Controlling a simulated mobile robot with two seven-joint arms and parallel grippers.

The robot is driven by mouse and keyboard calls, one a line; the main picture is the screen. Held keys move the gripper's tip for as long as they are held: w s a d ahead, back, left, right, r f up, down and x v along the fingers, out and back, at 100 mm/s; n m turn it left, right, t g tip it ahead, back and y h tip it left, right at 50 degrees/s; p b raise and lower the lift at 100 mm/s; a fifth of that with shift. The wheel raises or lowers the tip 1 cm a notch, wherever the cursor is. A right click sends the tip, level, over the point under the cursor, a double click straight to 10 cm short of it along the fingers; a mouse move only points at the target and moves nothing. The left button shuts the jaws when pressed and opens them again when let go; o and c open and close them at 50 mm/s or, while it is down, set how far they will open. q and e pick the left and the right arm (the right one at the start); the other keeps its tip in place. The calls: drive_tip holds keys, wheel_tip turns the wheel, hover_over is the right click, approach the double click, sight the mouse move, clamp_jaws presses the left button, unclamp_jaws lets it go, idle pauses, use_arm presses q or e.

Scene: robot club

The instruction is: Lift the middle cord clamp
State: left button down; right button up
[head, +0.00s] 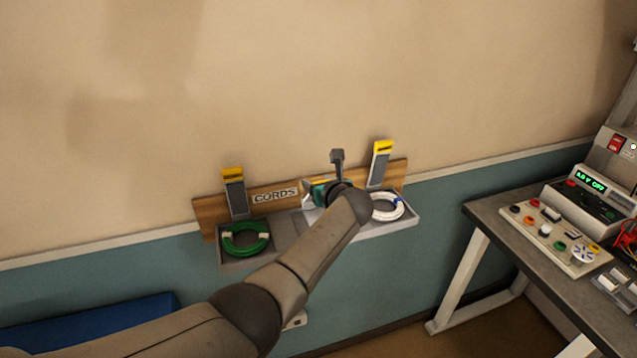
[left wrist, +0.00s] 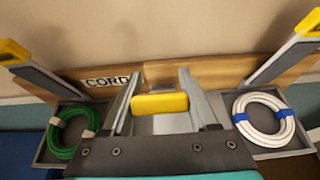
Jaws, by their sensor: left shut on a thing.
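The middle cord clamp shows its yellow tip (left wrist: 160,103) between the two fingers of my left gripper (left wrist: 158,92) in the left wrist view; the fingers are shut on it. In the head view my left gripper (head: 318,190) is at the middle of the wooden cord board (head: 206,214), and my arm hides most of the middle clamp. The left clamp (head: 235,194) and the right clamp (head: 380,166), grey with yellow tips, stand tilted upward on either side. My right gripper is not in view.
A coiled green cord (head: 246,240) lies in the left tray section and a coiled white cord (head: 388,207) in the right one. A "CORDS" label (head: 275,195) is on the board. A bench (head: 485,212) with instruments stands at the right; a blue bin (head: 90,325) is at lower left.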

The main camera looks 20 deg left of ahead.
use_arm(q)
drive_tip(key=shift+a+f, duration=0.15)
drive_tip(key=shift+f, duration=0.05)
idle(0.5)
drive_tip(key=c, duration=0.6)
unclamp_jaws()
drive_tip(key=o, duration=0.4)
drive_tip(key=shift+w, duration=0.1)
drive_tip(key=shift+o, duration=0.2)
drive_tip(key=shift+r, duration=0.1)
drive_tip(key=shift+s+d+r, duration=0.1)
drive_tip(key=shift+s+d, duration=0.2)
drive_tip(key=p+v, duration=0.2)
drive_tip(key=v, duration=1.2)
drive_tip(key=shift+s+d, duration=0.2)
drive_tip(key=shift+r, duration=0.15)
drive_tip(key=shift+c, duration=0.2)
